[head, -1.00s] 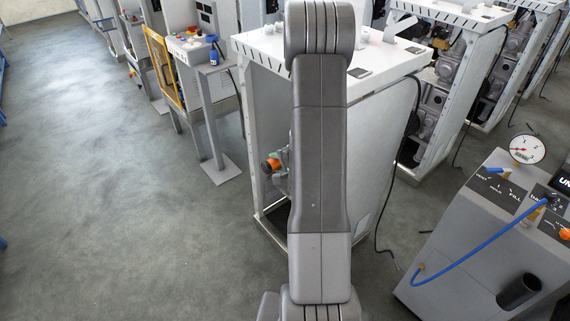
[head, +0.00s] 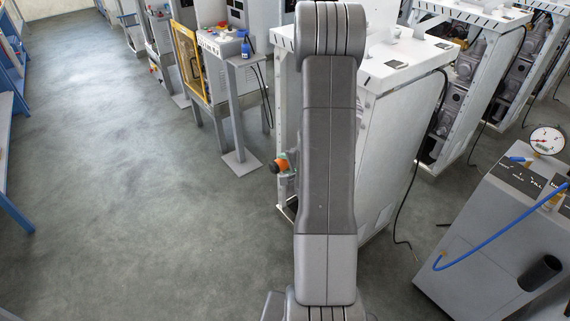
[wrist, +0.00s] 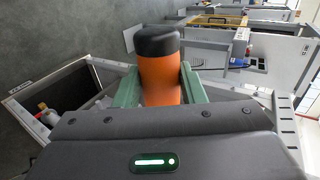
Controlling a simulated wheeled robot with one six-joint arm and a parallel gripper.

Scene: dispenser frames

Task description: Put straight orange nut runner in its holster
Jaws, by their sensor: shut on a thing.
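The straight nut runner (wrist: 160,78) has an orange body and a black rounded end. In the wrist view it is between the green fingers of my gripper (wrist: 159,88), which is shut on it. In the head view its orange part (head: 280,165) shows just left of my arm, and the arm hides most of the gripper. A dark tube-like holder (head: 540,271) sits on the front of the grey console at the lower right, apart from the gripper. It looks empty, but I cannot tell for sure that it is the holster.
The grey console (head: 470,240) carries a gauge (head: 546,140) and a blue hose (head: 500,228). A white-topped dispenser frame (head: 400,110) stands behind my arm. A small stand (head: 238,110) with a blue bottle is to its left. The floor at left is clear up to a blue rack (head: 12,150).

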